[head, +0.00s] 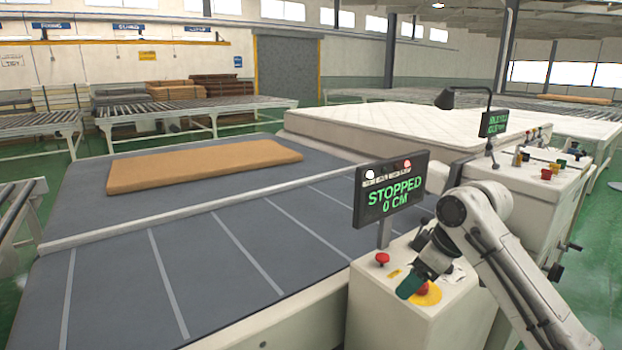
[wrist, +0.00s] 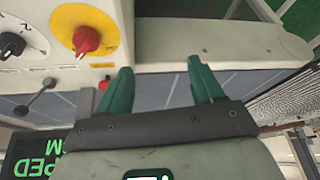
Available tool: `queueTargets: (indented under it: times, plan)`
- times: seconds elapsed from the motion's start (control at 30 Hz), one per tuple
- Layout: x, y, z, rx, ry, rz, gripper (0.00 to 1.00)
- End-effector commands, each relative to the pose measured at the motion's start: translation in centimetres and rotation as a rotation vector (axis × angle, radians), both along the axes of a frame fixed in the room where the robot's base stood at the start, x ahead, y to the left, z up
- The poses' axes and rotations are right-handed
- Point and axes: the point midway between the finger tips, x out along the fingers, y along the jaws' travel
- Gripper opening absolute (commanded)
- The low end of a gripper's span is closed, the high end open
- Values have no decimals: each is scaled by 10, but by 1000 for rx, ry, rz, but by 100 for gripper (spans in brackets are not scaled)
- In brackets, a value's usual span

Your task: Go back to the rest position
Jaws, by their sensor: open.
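My gripper (head: 411,287) is in the head view, at the end of my white arm, low over the control box (head: 372,309) and close to a red knob on a yellow disc (head: 426,294). In the wrist view my gripper (wrist: 160,88) shows two green fingers spread apart with nothing between them. The red knob (wrist: 86,40) on its yellow disc lies left of the fingers there, apart from them. A display (head: 392,190) above the box reads "STOPPED 0 CM".
A brown slab (head: 204,163) lies on the grey conveyor bed (head: 210,262). A white mattress (head: 400,123) lies behind. A red button (head: 382,259) sits on the box's left part. A second console (head: 540,190) with a lamp and display stands at right. Green floor shows around the machines.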

Motion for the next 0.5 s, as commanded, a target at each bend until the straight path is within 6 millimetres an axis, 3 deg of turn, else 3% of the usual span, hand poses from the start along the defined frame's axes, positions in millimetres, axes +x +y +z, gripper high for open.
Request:
queueTargets:
  times: [0.33,0.5]
  plan:
    - [-30,39,-54,84,14,-47,67]
    - [-66,62,-100,145,39,-122,67]
